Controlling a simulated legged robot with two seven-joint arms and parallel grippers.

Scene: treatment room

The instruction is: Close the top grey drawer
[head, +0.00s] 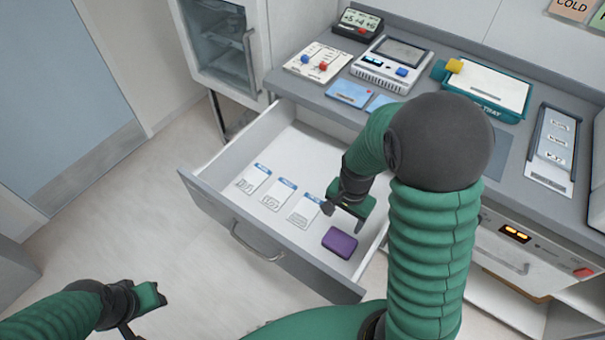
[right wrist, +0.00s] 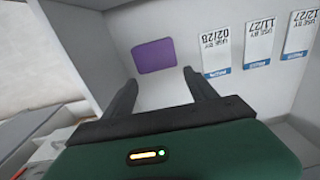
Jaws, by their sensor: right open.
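The top grey drawer (head: 207,196) is pulled out from under the counter, with a curved handle (head: 256,243) on its front. Inside lie a purple block (head: 340,242) and several white labelled packets (head: 278,194). My right gripper (head: 343,218) is open and empty, over the drawer's inside beside the purple block. In the right wrist view the purple block (right wrist: 154,56) shows beyond the two spread fingers (right wrist: 162,88), apart from them.
The counter (head: 300,92) above holds a device with a screen (head: 390,66), a teal tray (head: 485,92), a switch panel (head: 318,62) and blue cards (head: 350,93). A glass-door cabinet (head: 215,40) stands at the back left. The floor (head: 110,235) left of the drawer is clear.

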